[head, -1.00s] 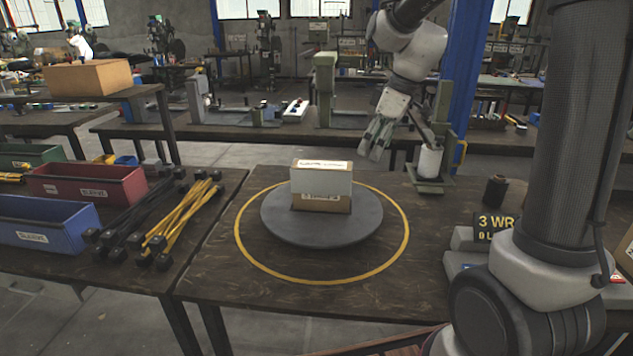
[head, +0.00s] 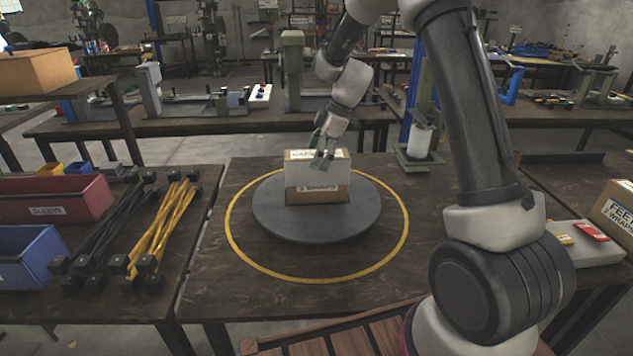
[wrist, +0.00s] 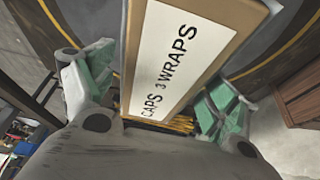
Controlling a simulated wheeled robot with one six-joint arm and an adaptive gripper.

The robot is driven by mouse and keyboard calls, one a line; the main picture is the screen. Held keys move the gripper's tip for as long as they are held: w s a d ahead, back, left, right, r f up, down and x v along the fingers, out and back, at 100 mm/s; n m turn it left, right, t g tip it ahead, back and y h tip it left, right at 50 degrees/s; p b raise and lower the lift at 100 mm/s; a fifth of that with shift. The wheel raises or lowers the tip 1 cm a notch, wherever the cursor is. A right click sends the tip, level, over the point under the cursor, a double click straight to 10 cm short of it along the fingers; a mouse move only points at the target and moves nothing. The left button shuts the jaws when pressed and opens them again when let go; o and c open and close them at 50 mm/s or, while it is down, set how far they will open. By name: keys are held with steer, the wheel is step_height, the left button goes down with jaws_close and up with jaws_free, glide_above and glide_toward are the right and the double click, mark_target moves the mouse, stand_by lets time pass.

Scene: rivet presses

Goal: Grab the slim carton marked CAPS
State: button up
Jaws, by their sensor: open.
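A carton with a pale upper part and brown lower part (head: 318,181) stands on the round grey turntable (head: 270,221) in the head view. Its front label reads something like "WRAPS". My gripper (head: 322,157) is at the top of the carton in the head view. In the wrist view my gripper (wrist: 155,85) is open, with one green-padded finger on each side of the carton. A gap shows at the left finger; contact at the right is unclear.
A yellow ring (head: 239,247) surrounds the turntable. Black and yellow bars (head: 160,228) and red (head: 60,200) and blue (head: 30,252) bins are at left. A green stand (head: 418,150) is behind. The front tabletop is clear.

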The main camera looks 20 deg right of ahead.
mark_target(317, 176)
steer(key=x, duration=0.4)
steer(key=shift+f, duration=0.15)
steer(key=c, duration=1.2)
steer(key=shift+o, duration=0.2)
